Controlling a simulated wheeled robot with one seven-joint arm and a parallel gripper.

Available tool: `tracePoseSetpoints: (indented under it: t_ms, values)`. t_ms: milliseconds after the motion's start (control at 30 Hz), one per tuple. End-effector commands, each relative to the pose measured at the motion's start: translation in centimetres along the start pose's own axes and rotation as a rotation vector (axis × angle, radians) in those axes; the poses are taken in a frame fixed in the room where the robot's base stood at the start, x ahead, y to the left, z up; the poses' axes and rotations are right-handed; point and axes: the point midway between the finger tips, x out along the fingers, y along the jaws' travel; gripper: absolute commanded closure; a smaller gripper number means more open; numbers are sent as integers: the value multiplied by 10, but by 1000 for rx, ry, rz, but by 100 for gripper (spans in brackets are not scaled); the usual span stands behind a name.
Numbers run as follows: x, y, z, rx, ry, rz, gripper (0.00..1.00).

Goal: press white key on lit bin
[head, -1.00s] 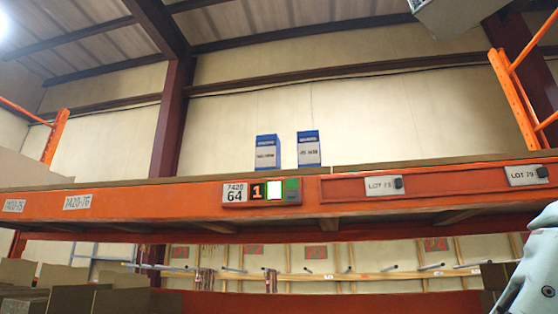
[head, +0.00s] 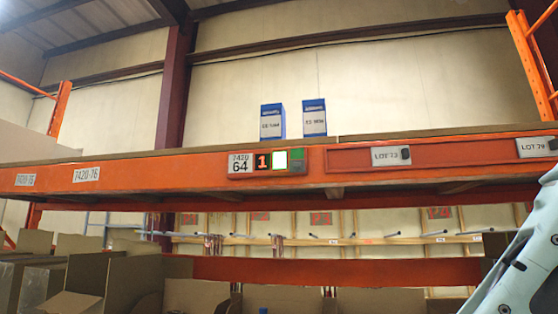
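The lit pick unit (head: 267,162) sits on the front of the orange shelf beam, near the middle of the head view. It has a label reading 7420 64, a display (head: 262,162) with an orange-red 1, a bright white key (head: 280,160) with a green edge, and a green key (head: 297,156) at its right end. Part of my white arm shows at the lower right. My gripper is out of view.
The orange beam (head: 120,177) spans the view. Two blue-and-white boxes (head: 272,122) and (head: 314,118) stand on the shelf above. LOT 73 (head: 385,156) and LOT 79 (head: 538,147) tags are to the right. Open cardboard boxes (head: 105,285) fill the lower left.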

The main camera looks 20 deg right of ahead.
Motion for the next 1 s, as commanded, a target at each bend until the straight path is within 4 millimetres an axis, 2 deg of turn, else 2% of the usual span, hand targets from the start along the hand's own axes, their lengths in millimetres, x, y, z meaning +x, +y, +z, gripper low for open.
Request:
tracePoseSetpoints:
  t_ms: [33,100,200,1000]
  values:
    - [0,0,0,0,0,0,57]
    - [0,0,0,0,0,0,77]
    - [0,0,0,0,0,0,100]
    - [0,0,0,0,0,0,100]
